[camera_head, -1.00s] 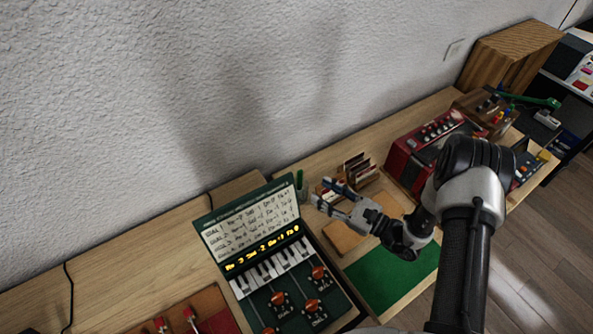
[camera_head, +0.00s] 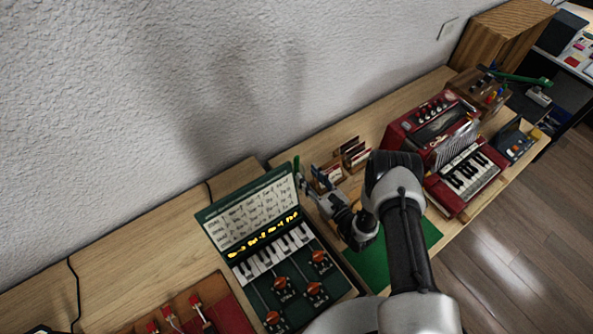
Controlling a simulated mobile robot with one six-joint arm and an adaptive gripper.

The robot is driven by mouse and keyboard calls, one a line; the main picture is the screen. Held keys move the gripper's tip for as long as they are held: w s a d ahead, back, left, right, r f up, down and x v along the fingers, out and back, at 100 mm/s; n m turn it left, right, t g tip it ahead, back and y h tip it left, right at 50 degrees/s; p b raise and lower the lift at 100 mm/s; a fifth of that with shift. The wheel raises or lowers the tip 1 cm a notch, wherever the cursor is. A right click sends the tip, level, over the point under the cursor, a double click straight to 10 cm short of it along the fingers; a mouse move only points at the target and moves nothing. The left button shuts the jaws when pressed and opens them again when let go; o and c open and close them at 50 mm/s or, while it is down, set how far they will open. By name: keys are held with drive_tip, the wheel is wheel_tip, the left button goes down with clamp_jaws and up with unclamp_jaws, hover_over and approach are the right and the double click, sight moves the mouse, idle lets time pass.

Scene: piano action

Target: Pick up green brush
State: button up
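A slim green upright piece (camera_head: 296,164), which may be the green brush, stands at the back edge of the desk beside the upper right corner of the keyboard panel's lid. Only its upper part shows, and its bristles cannot be made out. My gripper (camera_head: 309,177) is close in front of it and to its right, with its two fingers apart and nothing seen between them. The near finger looks very close to the green piece, but I cannot tell whether they touch.
The open green keyboard panel (camera_head: 228,218) lies left of my gripper. A small card rack (camera_head: 354,152) stands to the right, with a red accordion (camera_head: 415,130) beyond. A green mat (camera_head: 372,270) lies below. A long green bar (camera_head: 522,78) is at the far right.

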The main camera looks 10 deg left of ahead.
sight(298, 164)
drive_tip(key=x, duration=0.7)
drive_tip(key=shift+a+r, duration=0.15)
drive_tip(key=shift+a, duration=0.15)
clamp_jaws()
